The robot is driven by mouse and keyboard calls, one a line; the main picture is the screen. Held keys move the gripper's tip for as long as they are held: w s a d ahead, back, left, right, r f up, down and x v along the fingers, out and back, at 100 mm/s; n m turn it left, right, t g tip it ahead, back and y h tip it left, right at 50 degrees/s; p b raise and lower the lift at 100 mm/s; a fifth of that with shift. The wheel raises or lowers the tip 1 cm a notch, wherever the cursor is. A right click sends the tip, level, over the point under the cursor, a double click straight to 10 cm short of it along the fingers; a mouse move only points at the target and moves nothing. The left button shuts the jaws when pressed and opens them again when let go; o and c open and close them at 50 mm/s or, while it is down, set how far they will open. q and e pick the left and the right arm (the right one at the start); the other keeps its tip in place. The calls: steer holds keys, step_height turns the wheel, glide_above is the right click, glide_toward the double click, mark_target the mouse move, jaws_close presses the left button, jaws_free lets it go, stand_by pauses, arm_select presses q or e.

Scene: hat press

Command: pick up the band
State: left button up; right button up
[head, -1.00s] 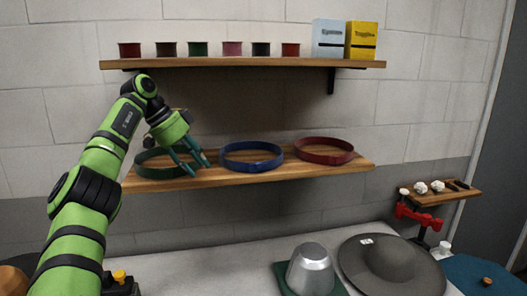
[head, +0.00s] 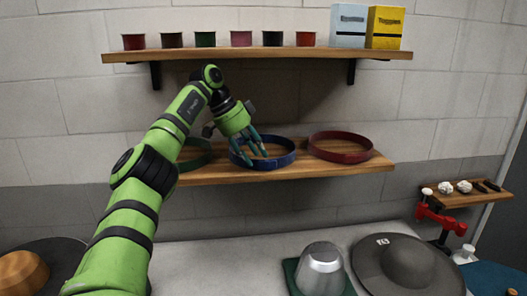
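Three ring-shaped bands lie on the lower wooden shelf (head: 215,178). The green band (head: 197,160) is at the left, partly hidden behind my arm. The blue band (head: 275,161) is in the middle and the red band (head: 341,149) is at the right. My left gripper (head: 254,156) points down at the left part of the blue band, with its fingers spread apart and the tips over the ring's inside. I cannot tell whether the fingers touch the blue band. My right gripper is not in view.
An upper shelf (head: 270,53) holds several small coloured pots, a pale blue box (head: 348,27) and a yellow box (head: 384,28). Below, a metal dome (head: 321,268) and a grey hat (head: 405,268) stand on the table (head: 240,262). A small side shelf (head: 455,199) is at the right.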

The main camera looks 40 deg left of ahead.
mark_target(266, 162)
arm_select(q)
steer(key=shift+w+d+r+p, duration=0.25)
steer(key=shift+w+d+p, duration=0.05)
steer(key=shift+w+d, duration=0.25)
steer(key=x, duration=0.3)
steer(key=shift+w+d+f, duration=0.1)
steer(key=shift+f, duration=0.1)
steer(key=c, duration=0.7)
steer(key=shift+c, duration=0.2)
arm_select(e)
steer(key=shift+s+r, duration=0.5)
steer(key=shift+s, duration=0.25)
